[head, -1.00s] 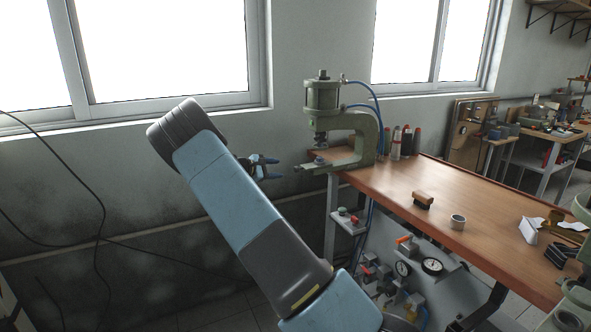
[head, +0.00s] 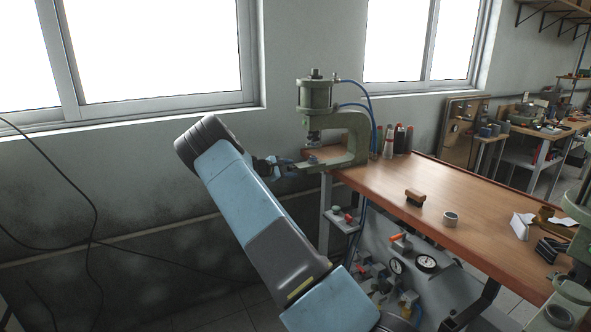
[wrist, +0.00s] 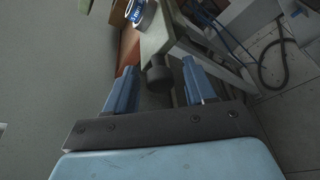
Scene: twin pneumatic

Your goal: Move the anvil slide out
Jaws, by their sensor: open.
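The green pneumatic press (head: 355,135) stands at the far left corner of the bench, with its upright cylinder (head: 317,95) on top. The anvil slide (head: 312,164) is the low part under the ram, facing my gripper. In the wrist view the slide (wrist: 156,38) is a grey-green bar with a dark round knob (wrist: 158,76) at its near end. My gripper (head: 290,168) is open, and its blue fingers (wrist: 160,68) lie on either side of the knob with a visible gap. I cannot tell whether either finger touches it.
A ring-shaped part with a blue label (wrist: 141,12) sits on the slide. The wooden bench (head: 450,195) holds a brush (head: 415,197) and a grey ring (head: 450,219). Valves and gauges (head: 410,265) hang below it. The wall and windows are close behind my arm.

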